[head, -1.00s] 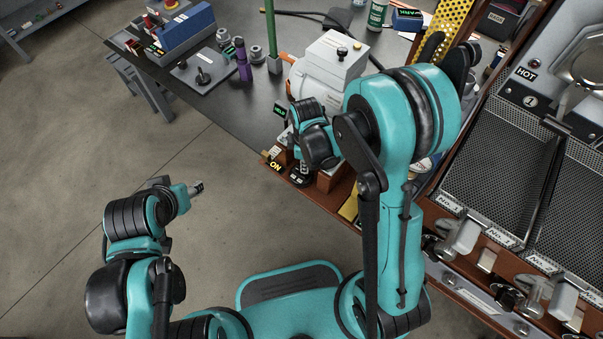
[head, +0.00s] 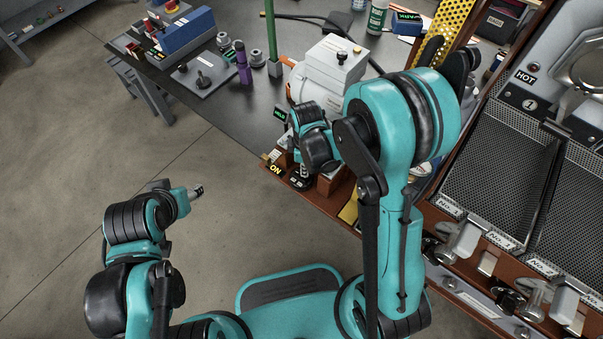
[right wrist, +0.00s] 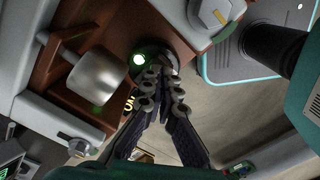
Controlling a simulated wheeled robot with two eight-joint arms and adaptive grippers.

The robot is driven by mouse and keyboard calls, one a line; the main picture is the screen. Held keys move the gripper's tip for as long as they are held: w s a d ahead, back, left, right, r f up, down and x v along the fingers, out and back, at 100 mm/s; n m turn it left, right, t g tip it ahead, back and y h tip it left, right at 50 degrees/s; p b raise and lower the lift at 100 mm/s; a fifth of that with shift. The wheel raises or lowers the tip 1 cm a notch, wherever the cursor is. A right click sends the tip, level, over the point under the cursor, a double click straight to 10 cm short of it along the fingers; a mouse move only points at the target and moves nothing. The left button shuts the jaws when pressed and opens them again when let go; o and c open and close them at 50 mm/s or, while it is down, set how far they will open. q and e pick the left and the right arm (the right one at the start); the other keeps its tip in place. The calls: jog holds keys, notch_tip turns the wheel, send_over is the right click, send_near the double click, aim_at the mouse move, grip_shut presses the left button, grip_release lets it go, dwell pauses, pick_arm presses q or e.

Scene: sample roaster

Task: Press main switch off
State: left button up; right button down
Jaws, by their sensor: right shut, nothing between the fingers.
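In the head view the "ON" label (head: 276,170) shows on the panel's corner, and my gripper partly hides the switch. My right gripper (right wrist: 163,74) is shut and empty, its fingertips at the switch's edge; I cannot tell whether they touch it. It points down there in the head view (head: 302,176). My left gripper (head: 197,191) hangs over the floor, far from the switch; its finger opening is unclear.
A white and grey motor-like machine (head: 324,76) stands on the dark table just behind my right gripper. The roaster's mesh trays (head: 490,160) lie to the right.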

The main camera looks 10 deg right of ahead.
jog(key=shift+f+b, duration=1.1)
jog(key=shift+f, duration=0.05)
dwell(0.8)
jog(key=shift+r, duration=0.15)
jog(key=shift+r+p, duration=2.65)
jog(key=shift+r, duration=0.75)
